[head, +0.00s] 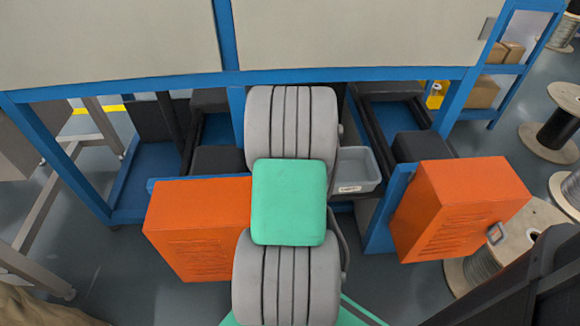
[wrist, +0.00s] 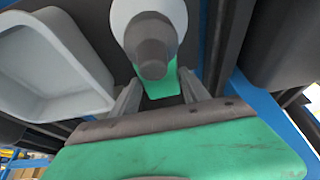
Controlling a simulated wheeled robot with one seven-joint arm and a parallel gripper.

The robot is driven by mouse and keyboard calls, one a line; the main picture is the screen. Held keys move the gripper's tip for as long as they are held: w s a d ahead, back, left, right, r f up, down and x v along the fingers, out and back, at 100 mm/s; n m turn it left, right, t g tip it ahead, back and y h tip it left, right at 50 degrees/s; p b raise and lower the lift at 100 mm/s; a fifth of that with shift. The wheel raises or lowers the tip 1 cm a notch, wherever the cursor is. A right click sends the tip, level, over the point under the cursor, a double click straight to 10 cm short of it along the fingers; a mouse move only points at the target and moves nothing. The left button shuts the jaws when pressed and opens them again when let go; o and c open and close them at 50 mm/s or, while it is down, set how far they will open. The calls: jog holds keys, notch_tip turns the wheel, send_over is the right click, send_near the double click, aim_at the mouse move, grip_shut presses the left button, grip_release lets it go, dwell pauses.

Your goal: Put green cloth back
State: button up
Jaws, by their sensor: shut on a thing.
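The green cloth (wrist: 161,88) shows in the wrist view as a small strip between the fingers of my gripper (wrist: 159,80). The gripper is shut on it. A white round part with a grey knob (wrist: 151,48) lies just beyond and overlaps the cloth's upper part in the picture. I cannot tell whether they touch. In the head view my own arm fills the middle and hides the gripper and the cloth.
A grey bin (head: 357,171) stands right of my arm; it is at the left in the wrist view (wrist: 62,60). Orange boxes stand at left (head: 200,228) and right (head: 458,208). A blue frame (head: 350,76) runs across the back. Cable spools (head: 555,132) stand far right.

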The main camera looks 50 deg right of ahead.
notch_tip(320, 180, down, 2)
jog(key=shift+f, duration=0.15)
jog(key=shift+c, duration=0.5)
jog(key=o, duration=1.3)
jog(key=p+v, duration=0.3)
jog(key=v, duration=0.9)
jog(key=shift+p, duration=0.4)
